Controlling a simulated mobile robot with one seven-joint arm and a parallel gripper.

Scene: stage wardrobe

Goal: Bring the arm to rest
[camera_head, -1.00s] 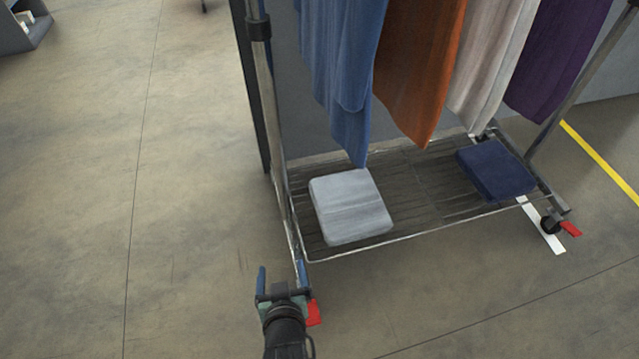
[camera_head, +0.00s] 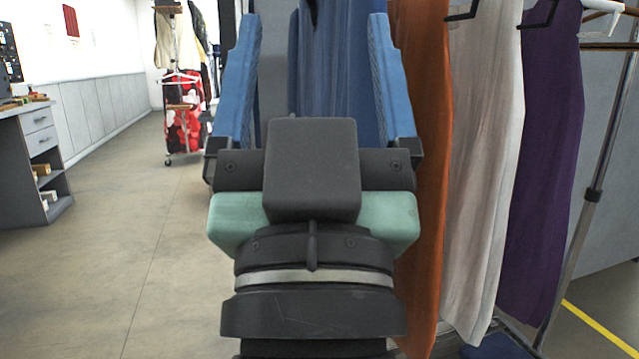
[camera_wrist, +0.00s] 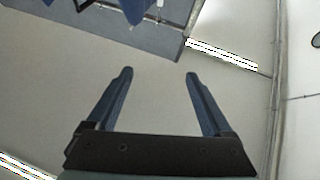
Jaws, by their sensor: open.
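My gripper (camera_head: 312,50) is raised close in front of the head camera, its two blue fingers spread wide apart with nothing between them. In the wrist view my gripper (camera_wrist: 155,78) is also open and empty, with a pale plain surface beyond the fingers. In the head view it stands in front of the hanging blue garment (camera_head: 342,60) and hides part of it; I cannot tell how far apart they are.
An orange garment (camera_head: 424,160), a whitish one (camera_head: 484,170) and a purple one (camera_head: 545,160) hang to the right on the rack (camera_head: 590,200). A grey desk (camera_head: 40,140) stands at the left, another clothes rack (camera_head: 182,108) further back. The floor (camera_head: 120,230) between is clear.

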